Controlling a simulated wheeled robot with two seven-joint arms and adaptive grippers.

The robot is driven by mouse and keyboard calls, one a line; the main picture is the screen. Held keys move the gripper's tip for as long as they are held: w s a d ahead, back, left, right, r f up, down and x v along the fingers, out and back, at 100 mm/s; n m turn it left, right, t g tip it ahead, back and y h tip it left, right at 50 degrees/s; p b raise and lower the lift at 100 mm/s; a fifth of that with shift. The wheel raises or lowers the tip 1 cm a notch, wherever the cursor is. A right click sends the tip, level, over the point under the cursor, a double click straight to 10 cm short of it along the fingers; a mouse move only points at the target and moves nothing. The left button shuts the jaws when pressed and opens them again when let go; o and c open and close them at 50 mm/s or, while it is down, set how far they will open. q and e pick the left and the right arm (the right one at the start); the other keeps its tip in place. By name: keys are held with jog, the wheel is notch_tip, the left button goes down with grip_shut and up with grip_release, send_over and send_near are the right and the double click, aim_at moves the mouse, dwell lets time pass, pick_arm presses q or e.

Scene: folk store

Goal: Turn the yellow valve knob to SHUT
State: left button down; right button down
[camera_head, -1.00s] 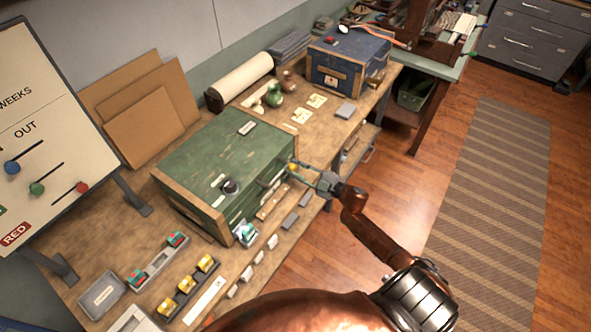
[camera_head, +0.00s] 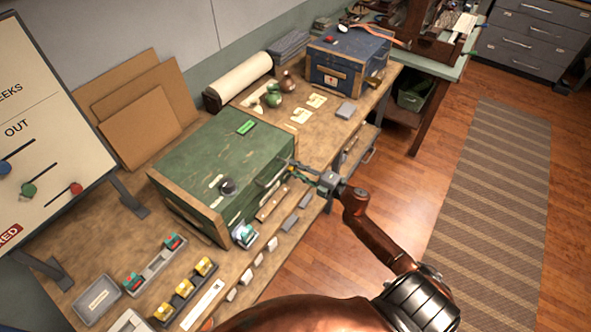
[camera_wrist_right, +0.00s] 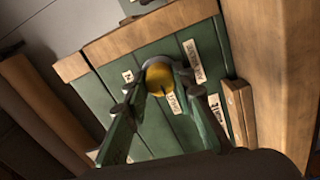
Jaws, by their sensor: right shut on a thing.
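The yellow valve knob (camera_wrist_right: 159,77) sits on a face of the green wooden chest (camera_head: 200,155). In the right wrist view it lies between the fingertips of my right gripper (camera_wrist_right: 158,92), with several small white labels around it, one of them just below. The lettering on the labels is too small to read surely. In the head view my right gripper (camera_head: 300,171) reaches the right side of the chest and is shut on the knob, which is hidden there. My left gripper is not in view.
A small green indicator (camera_head: 246,127) and a dark knob (camera_head: 227,185) are on the chest's top. A blue box (camera_head: 345,62) stands farther back on the bench. Small grey blocks lie along the bench edge before the chest. The floor at right is open.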

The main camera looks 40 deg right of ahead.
dwell(0.3)
jog(key=c, duration=1.6)
grip_release()
jog(key=v, duration=1.2)
